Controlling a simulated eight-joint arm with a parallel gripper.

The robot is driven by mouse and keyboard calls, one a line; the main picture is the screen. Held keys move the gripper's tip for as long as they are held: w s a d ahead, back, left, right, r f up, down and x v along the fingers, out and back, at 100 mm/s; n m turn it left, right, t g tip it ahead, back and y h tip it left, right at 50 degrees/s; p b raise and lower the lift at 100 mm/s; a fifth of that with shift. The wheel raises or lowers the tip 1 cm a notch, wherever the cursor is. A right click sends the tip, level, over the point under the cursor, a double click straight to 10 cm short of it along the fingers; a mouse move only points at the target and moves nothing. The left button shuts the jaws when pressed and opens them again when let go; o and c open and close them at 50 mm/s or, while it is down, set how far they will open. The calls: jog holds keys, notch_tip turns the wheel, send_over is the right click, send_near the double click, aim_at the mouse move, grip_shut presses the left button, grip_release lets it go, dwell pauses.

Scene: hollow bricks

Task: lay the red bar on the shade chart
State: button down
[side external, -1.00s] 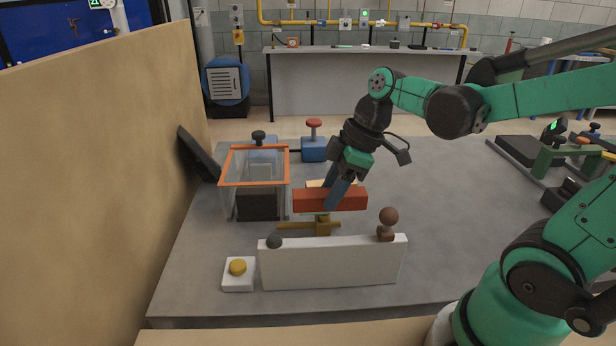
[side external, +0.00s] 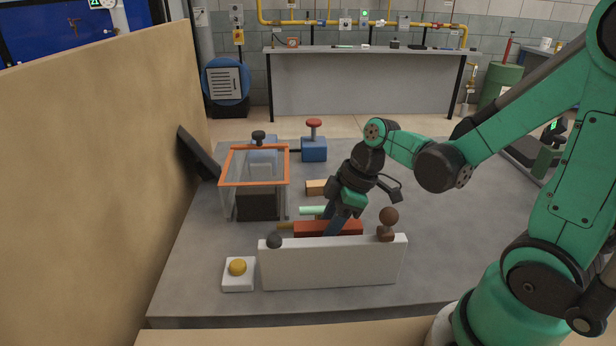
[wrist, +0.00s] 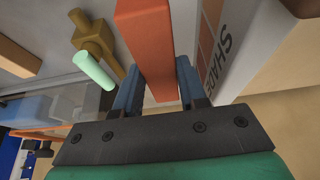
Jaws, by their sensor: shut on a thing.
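The red bar (side external: 312,229) is in my gripper (side external: 336,229), just behind the upright white panel (side external: 330,264). It also shows in the wrist view (wrist: 147,42), between the two blue fingers of my gripper (wrist: 158,85). My gripper is shut on it. The panel hides the bar's lower part in the side view, so I cannot tell its height above the table. In the wrist view, the shade chart (wrist: 217,55), with SHADE lettering and orange swatches on white, is just right of the bar. Its printed side is hidden in the side view.
A brass fitting (wrist: 93,40) and a mint-green rod (wrist: 93,70) lie beside the bar. A wooden block (side external: 316,187) sits farther back. A clear orange-rimmed box (side external: 255,182) stands left. Two round knobs show at the panel's top. The tabletop on the right is largely clear.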

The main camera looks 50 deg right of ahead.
jog(key=shift+f, duration=1.85)
jog(key=shift+c, duration=2.1)
grip_release()
jog(key=shift+v, duration=2.8)
